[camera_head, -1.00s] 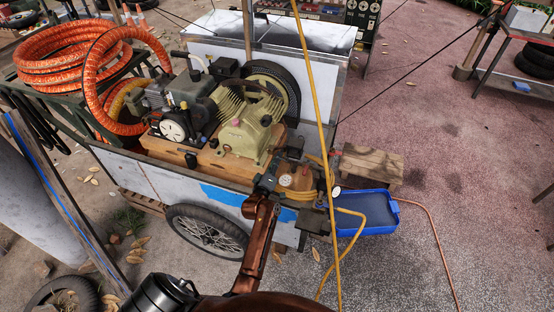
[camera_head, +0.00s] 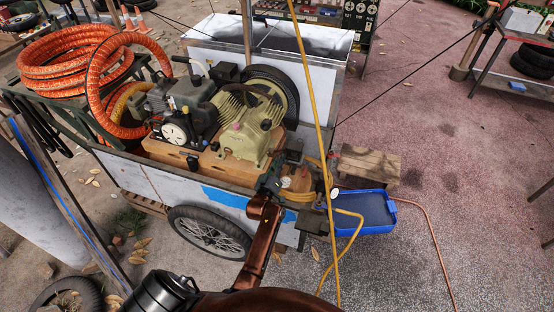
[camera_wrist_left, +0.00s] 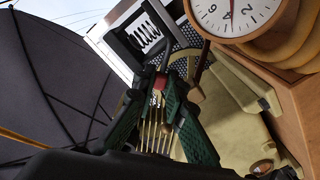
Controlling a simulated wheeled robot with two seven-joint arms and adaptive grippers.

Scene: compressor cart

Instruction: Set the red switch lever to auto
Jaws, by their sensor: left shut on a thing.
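A small red piece, which looks like the switch lever (camera_wrist_left: 159,82), shows between the fingertips in the left wrist view. My left gripper (camera_wrist_left: 160,92) is shut on it, and its dark green fingers cover much of it. In the head view my left gripper (camera_head: 270,184) is at the front right corner of the cart, beside a small round gauge (camera_head: 286,182). The lever is hidden there by the gripper. I cannot read an auto mark or tell the lever's setting. My right gripper is in neither view.
The cart (camera_head: 150,178) carries a beige compressor (camera_head: 243,135) and a dark engine. A white-faced gauge (camera_wrist_left: 232,12) is close to the fingers in the wrist view. A yellow hose (camera_head: 318,120) crosses right of the gripper. A blue tray (camera_head: 372,208) lies on the ground.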

